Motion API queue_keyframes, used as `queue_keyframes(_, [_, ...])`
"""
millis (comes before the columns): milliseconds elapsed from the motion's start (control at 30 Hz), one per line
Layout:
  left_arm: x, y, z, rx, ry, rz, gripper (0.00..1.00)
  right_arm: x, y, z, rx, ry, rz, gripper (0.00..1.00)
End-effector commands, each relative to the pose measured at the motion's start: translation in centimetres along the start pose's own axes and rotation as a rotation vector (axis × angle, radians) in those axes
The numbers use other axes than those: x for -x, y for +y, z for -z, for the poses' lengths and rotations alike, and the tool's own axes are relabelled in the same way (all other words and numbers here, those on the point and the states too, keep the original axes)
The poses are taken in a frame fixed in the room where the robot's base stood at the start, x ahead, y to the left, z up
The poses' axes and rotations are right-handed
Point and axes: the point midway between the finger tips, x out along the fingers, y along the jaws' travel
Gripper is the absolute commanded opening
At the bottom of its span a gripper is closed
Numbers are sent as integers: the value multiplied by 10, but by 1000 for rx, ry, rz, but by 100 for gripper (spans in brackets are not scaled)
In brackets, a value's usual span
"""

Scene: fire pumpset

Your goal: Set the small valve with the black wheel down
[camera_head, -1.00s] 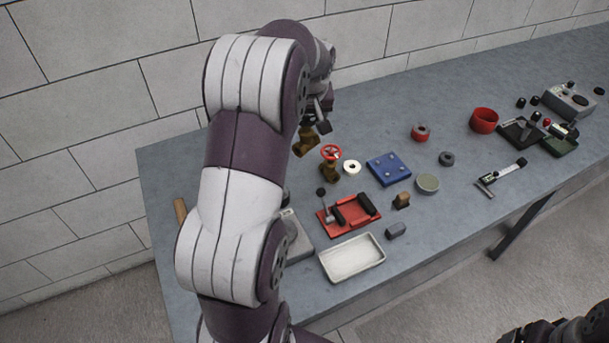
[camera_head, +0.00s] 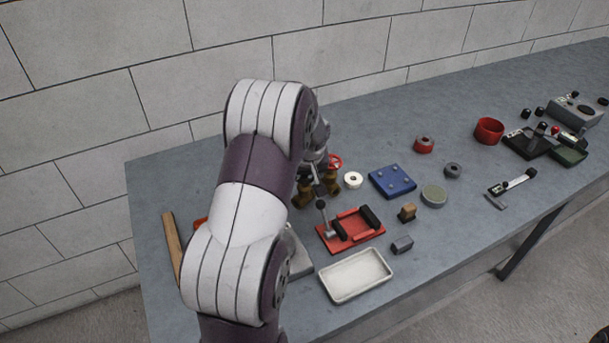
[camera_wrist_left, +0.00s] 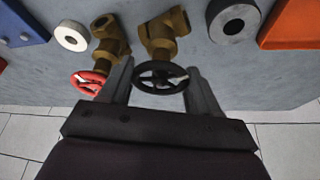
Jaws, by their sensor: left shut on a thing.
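The small valve with the black wheel (camera_wrist_left: 160,78) has a brass body (camera_wrist_left: 165,32). In the wrist view its wheel lies between the two fingers of my left gripper (camera_wrist_left: 158,85), which is shut on it. In the head view the valve's brass body (camera_head: 302,195) shows low over the bench, partly hidden by my arm and gripper (camera_head: 319,172). I cannot tell whether it touches the bench top. A similar brass valve with a red wheel (camera_wrist_left: 88,82) stands close beside it, just right of it in the head view (camera_head: 333,162). My right gripper is not in view.
A white ring (camera_head: 353,180) and a blue plate (camera_head: 392,181) lie to the right on the grey bench (camera_head: 430,270). A red tray with black parts (camera_head: 350,230) and a white tray (camera_head: 355,276) are in front. The bench behind the valves is clear.

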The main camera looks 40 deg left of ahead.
Motion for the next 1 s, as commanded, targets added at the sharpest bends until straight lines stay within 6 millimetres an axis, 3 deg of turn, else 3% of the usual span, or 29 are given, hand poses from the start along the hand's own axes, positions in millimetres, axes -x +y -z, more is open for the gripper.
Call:
queue_keyframes(333, [-4, 0, 0, 1, 4, -2, 0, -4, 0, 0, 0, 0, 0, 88])
queue_keyframes(367, [-4, 0, -1, 1, 2, -1, 65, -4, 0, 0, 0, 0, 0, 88])
queue_keyframes(433, [-3, 0, -1, 1, 2, -1, 88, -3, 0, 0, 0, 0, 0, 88])
queue_keyframes(800, [6, 0, 1, 1, 4, -1, 88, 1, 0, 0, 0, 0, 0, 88])
queue_keyframes(1000, [56, 1, 2, 1, 8, -3, 88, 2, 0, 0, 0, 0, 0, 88])
